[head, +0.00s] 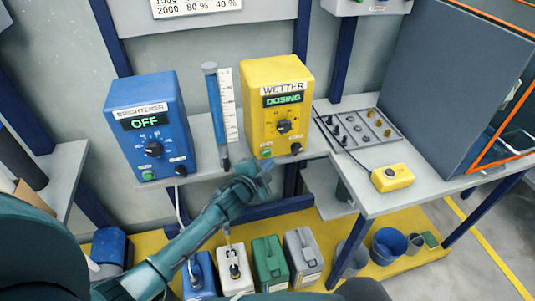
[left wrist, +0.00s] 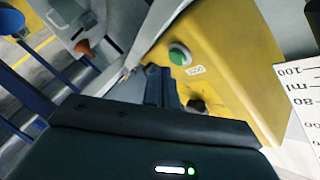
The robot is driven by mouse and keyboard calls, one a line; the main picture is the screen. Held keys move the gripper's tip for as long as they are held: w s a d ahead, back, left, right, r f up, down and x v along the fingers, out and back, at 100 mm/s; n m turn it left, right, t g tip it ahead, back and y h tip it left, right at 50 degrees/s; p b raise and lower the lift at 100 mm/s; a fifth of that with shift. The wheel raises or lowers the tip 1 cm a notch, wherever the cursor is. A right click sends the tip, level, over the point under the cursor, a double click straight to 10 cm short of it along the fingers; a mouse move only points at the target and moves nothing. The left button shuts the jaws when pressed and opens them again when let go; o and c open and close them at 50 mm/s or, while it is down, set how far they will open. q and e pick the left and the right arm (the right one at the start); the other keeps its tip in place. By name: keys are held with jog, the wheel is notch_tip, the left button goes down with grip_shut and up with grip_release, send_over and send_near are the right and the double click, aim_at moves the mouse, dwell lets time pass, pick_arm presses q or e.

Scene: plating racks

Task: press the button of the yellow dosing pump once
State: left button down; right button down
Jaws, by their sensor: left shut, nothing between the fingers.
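The yellow dosing pump (head: 262,95) stands upright on the shelf, labelled WETTER, its green display reading DOSING. Its green button (head: 266,152) is at the lower left of its front; the button also shows in the left wrist view (left wrist: 179,54). My left gripper (head: 262,168) is shut and empty, just below and in front of the button. In the left wrist view its closed fingertips (left wrist: 159,72) are close to the button, which is uncovered; I cannot tell whether they touch. My right gripper is not in view.
A blue pump (head: 160,95) labelled BRIGHTENER, display OFF, stands left. A blue dosing tube (head: 215,105) with a white scale stands between the pumps. A yellow button box (head: 392,177) and a grey panel (head: 372,136) lie on the right bench. Several canisters (head: 269,260) stand below.

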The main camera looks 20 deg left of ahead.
pick_arm(q)
jog(key=shift+s+d+p, duration=0.2)
jog(key=shift+s+d, duration=0.5)
jog(key=shift+s, duration=0.35)
jog(key=shift+s+d+p, duration=0.2)
jog(key=shift+s+d, duration=0.5)
jog(key=shift+s, duration=0.3)
jog(key=s+f+n+g, duration=0.2)
jog(key=s+n, duration=0.3)
jog(key=s, duration=0.6)
jog(key=s+d+f+n+g, duration=0.1)
jog(key=s+n, duration=0.4)
jog(key=s, duration=0.7)
jog(key=shift+s+d+f+n+g+h, duration=0.2)
jog(key=shift+f+n+g+h, duration=0.15)
jog(key=shift+f+g, duration=0.4)
